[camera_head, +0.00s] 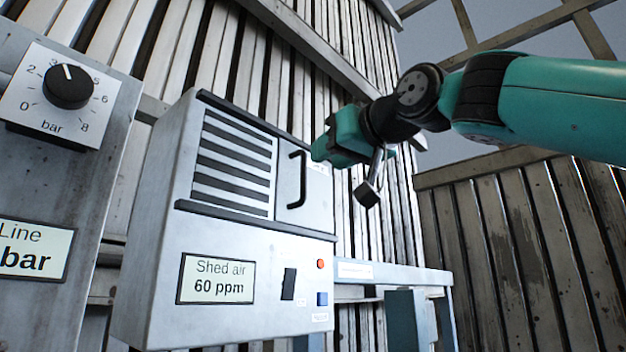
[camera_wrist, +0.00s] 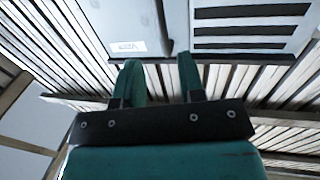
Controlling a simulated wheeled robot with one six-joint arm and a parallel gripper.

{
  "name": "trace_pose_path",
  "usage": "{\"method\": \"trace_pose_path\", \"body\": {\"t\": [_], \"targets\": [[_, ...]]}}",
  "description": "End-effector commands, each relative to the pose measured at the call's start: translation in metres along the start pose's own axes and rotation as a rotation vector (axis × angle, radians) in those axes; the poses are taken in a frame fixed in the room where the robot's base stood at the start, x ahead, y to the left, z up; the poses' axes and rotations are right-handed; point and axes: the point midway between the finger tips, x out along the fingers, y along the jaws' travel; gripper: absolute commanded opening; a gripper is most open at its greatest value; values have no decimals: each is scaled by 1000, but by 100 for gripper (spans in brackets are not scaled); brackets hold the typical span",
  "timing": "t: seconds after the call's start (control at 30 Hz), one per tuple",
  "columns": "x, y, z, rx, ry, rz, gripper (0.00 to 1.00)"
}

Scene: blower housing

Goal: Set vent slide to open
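The vent slide (camera_head: 318,195) is a pale plate with a black bar handle (camera_head: 303,180), on the upper right of the grey blower housing's front. Dark slats (camera_head: 235,165) show uncovered to its left. In the wrist view the slide (camera_wrist: 120,20) appears upside down with a small label, and the slats (camera_wrist: 250,28) are to its right. My gripper (camera_head: 318,152) is just right of the handle's upper end in the head view. In the wrist view my gripper (camera_wrist: 158,62) has its two teal fingers apart, with nothing seen between them, pointing toward the handle's end.
The housing (camera_head: 160,260) carries a "Shed air 60 ppm" display (camera_head: 217,278), a black rocker switch (camera_head: 289,284), a red button (camera_head: 320,264) and a blue button (camera_head: 322,299). A panel with a bar dial (camera_head: 68,86) stands at left. A bench (camera_head: 395,275) is behind.

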Motion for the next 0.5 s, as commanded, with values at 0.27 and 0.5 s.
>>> {"method": "trace_pose_path", "body": {"t": [0.27,0.5], "targets": [[-68,2,3,-1,2,5,36],[-96,1,1,-1,0,4,36]]}}
